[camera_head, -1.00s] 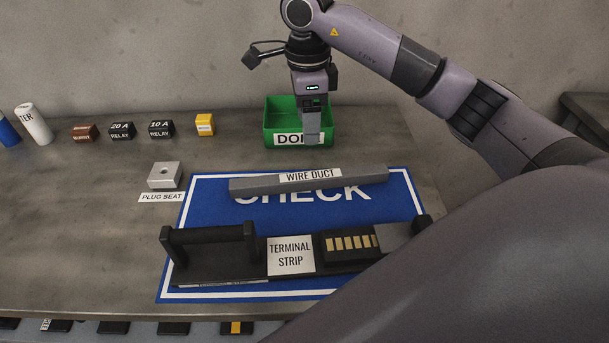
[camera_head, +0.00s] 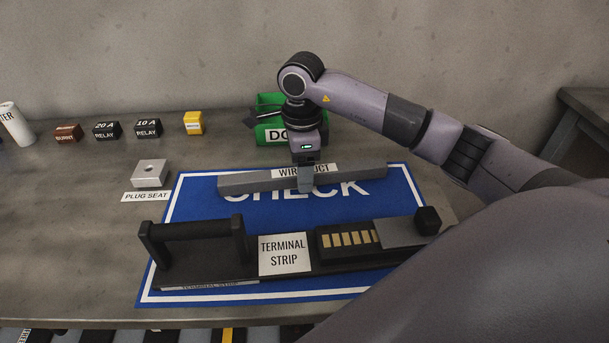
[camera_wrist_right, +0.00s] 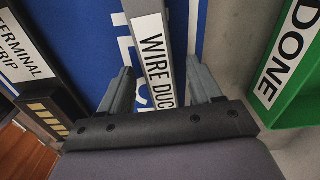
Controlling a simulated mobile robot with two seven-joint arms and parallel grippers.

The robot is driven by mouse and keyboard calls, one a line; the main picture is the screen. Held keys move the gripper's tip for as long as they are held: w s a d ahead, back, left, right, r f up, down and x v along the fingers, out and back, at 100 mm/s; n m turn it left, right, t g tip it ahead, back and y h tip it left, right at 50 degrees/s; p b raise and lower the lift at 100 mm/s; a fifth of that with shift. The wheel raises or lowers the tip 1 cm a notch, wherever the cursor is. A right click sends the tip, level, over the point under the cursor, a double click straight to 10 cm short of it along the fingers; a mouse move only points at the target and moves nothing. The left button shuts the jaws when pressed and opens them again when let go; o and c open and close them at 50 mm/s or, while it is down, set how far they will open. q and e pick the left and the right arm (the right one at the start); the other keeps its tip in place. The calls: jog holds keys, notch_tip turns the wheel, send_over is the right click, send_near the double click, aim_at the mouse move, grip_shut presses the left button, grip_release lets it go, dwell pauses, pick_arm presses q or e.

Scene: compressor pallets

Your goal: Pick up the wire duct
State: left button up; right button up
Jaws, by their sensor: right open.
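The wire duct (camera_head: 350,176) is a long grey bar with a white label. It lies across the upper part of the blue CHECK mat (camera_head: 395,200). My right gripper (camera_head: 306,186) is over the middle of the duct, pointing down. In the right wrist view the duct (camera_wrist_right: 149,45) runs between the two spread fingers of the right gripper (camera_wrist_right: 160,88), with a finger on each side and a visible gap to each. The far finger is hidden in the head view. My left gripper is not in view.
The terminal strip (camera_head: 285,255), with a black handle, lies on the mat in front of the duct. The green DONE bin (camera_head: 268,106) stands behind my right gripper. A plug seat block (camera_head: 150,172) is left of the mat. Relays and a yellow block (camera_head: 193,123) stand farther back.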

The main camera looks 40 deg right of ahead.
grip_shut()
dwell(0.3)
